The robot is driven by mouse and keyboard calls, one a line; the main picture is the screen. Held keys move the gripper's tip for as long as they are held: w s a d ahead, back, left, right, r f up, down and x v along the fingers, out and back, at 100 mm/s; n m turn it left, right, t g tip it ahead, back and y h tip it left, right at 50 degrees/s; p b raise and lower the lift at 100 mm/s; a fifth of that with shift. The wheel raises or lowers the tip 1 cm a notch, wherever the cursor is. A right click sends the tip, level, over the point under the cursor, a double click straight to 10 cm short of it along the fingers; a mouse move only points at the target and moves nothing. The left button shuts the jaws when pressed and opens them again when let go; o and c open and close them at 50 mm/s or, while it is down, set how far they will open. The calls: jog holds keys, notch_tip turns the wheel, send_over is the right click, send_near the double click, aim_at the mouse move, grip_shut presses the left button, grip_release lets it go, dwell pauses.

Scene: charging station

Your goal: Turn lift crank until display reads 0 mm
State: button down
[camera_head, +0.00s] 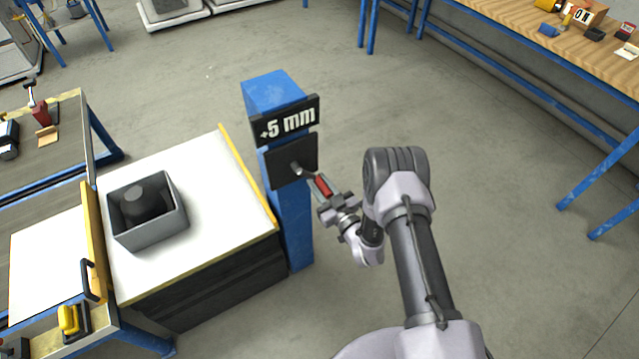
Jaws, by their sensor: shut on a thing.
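The lift crank has a grey arm (302,170) on a dark plate (289,162) and a red handle (323,185). It is mounted on a blue post (293,220). The display (286,122) above it reads "+5 mm" in white on black. My gripper (326,193) is at the crank from the lower right, shut on the red handle. The crank arm points to the lower right from its hub. The fingertips partly cover the handle.
A white-topped lift table (215,210) with a grey bin (150,238) holding a dark cylinder (140,203) stands left of the post. A blue-framed bench (570,60) with small items is at the upper right. Open floor lies behind the post.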

jog(key=shift+w+d, duration=0.1)
dwell(0.6)
jog(key=shift+a+f+m, duration=0.25)
jog(key=shift+m, duration=0.15)
jog(key=shift+s+a+f+m+b, duration=0.45)
jog(key=shift+s+a+m, duration=0.25)
jog(key=shift+m, duration=0.2)
jog(key=c, duration=1.2)
grip_release()
jog(key=shift+a+r, duration=0.1)
jog(key=p+v, duration=0.5)
jog(key=v, duration=1.2)
jog(key=shift+s, duration=0.2)
